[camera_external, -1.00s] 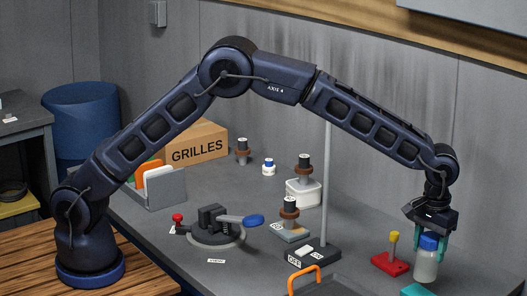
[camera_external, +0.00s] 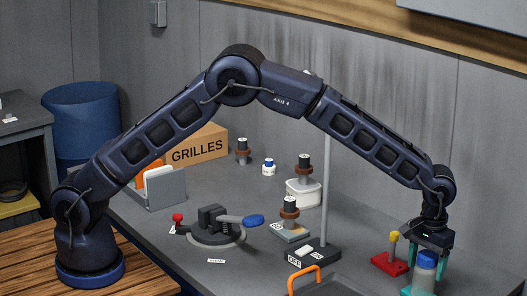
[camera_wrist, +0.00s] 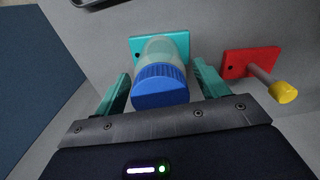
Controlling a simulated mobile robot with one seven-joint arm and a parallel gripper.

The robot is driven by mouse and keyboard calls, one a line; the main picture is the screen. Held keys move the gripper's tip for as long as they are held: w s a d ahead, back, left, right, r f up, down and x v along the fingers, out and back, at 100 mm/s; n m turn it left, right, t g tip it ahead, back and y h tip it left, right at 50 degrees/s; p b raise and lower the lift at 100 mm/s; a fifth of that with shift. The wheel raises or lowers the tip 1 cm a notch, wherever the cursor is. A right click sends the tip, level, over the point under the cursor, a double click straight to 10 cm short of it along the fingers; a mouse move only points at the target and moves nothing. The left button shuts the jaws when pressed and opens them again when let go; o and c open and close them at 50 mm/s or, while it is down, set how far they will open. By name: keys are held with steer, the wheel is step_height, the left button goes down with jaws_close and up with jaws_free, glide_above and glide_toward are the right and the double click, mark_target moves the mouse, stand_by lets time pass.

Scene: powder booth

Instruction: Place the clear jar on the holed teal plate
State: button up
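The clear jar (camera_external: 423,280) with a blue lid (camera_external: 427,259) stands upright at the front right. It appears to stand on the teal plate (camera_external: 404,292), whose rest is hidden behind the jar or cut off by the picture edge. In the wrist view the blue lid (camera_wrist: 160,86) faces me, and the teal plate (camera_wrist: 179,41) with a dark hole shows beyond the jar's clear body (camera_wrist: 162,49).
A red block with a yellow-topped post (camera_external: 391,261) stands close left of the jar; it is at the right in the wrist view (camera_wrist: 250,63). A black base with a tall pole (camera_external: 312,253) and an orange handle (camera_external: 304,273) lie further left.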

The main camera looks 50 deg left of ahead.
steer(key=shift+r, duration=0.1)
step_height(320, 180, up, 12)
steer(key=shift+r, duration=0.1)
stand_by(0.7)
stand_by(0.4)
